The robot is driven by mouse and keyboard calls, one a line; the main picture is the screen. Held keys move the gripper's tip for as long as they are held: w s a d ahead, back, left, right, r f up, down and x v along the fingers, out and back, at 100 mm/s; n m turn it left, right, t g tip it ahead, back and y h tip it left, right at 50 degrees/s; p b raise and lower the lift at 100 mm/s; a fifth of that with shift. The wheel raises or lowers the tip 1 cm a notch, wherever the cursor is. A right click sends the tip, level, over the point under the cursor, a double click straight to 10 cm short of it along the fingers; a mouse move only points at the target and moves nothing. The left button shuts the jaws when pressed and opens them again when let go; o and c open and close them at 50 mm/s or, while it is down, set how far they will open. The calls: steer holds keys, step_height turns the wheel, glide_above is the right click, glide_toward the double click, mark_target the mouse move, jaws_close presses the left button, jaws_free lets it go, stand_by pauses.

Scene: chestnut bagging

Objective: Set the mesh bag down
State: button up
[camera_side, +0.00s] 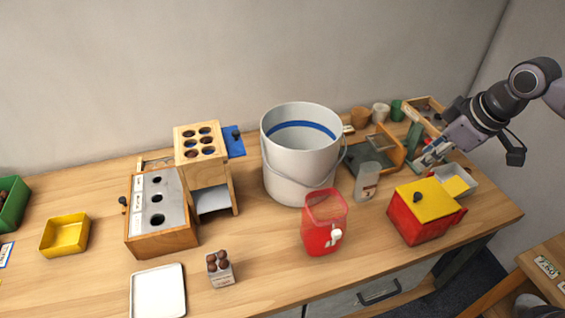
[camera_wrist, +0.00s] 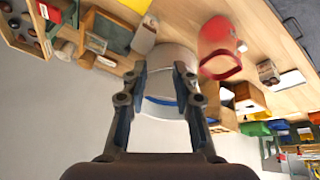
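I cannot make out a mesh bag for sure in either view. A red, see-through, open-topped holder (camera_side: 324,236) with a white fitting on its front stands upright in front of the bucket. It also shows in the wrist view (camera_wrist: 213,35) at the top. My gripper (camera_side: 428,156) is at the right of the table, well apart from the red holder. In the wrist view, my gripper (camera_wrist: 162,68) has its two fingers apart with a gap between them. I see nothing held there.
A large white bucket (camera_side: 290,188) stands mid-table. A red box with a yellow lid (camera_side: 424,203), a white bin (camera_side: 470,183) and a white bottle (camera_side: 366,182) are near my gripper. A wooden box with holes (camera_side: 146,241) stands left. A white tray (camera_side: 158,291) lies in front.

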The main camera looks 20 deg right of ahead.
steer(key=s+d+f+m+t, duration=0.2)
steer(key=s+d+m, duration=0.4)
steer(key=s, duration=0.1)
steer(key=shift+h, duration=0.3)
